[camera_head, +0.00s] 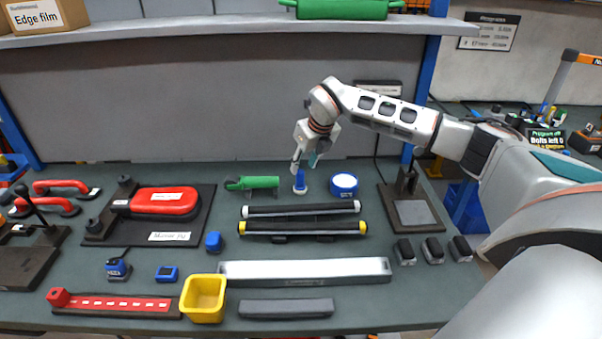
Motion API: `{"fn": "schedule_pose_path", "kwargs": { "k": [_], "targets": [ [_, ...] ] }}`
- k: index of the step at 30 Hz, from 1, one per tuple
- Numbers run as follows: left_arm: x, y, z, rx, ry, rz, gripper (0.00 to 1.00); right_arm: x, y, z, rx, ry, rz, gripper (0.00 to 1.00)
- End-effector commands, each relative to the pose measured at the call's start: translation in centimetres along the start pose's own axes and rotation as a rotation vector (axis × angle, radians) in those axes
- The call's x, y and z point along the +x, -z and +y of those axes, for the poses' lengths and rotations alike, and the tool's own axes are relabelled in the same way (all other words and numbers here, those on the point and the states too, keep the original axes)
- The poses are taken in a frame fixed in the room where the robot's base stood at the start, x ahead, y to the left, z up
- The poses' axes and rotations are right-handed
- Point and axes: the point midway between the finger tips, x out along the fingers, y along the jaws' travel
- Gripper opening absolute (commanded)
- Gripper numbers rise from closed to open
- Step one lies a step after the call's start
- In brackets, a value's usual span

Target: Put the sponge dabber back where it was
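A small blue piece with a round, pale base (300,186) stands upright on the bench near the back, and it looks like the sponge dabber. My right gripper (304,162) points down directly over it, with its fingertips at the top of the blue part. The fingers show a little apart, but I cannot tell whether they grip it. The base appears to be on or very near the bench top. My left gripper is not in view.
A blue-and-white round tin (344,185) stands close to the right, and a green tool (252,183) lies to the left. Black bars (300,209) lie in front. A black stand (411,212) is farther right.

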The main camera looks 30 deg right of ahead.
Motion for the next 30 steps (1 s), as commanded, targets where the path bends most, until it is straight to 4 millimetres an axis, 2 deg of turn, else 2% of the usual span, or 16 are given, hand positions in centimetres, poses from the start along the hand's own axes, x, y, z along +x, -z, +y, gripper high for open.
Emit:
{"fn": "schedule_pose_path", "kwargs": {
  "k": [3, 6, 12, 30],
  "targets": [
    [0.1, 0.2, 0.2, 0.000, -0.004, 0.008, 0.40, -2.5, -0.1, -0.1, 0.000, 0.000, -0.004, 0.35],
    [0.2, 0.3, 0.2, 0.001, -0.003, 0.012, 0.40, -4.1, -0.1, 0.0, 0.000, 0.000, -0.003, 0.35],
    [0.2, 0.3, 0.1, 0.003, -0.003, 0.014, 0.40, -6.1, 0.0, 0.0, 0.000, 0.000, 0.000, 0.35],
    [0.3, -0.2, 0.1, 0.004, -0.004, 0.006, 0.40, -6.4, 0.0, 0.0, 0.000, 0.000, 0.001, 0.35]
  ]
}}
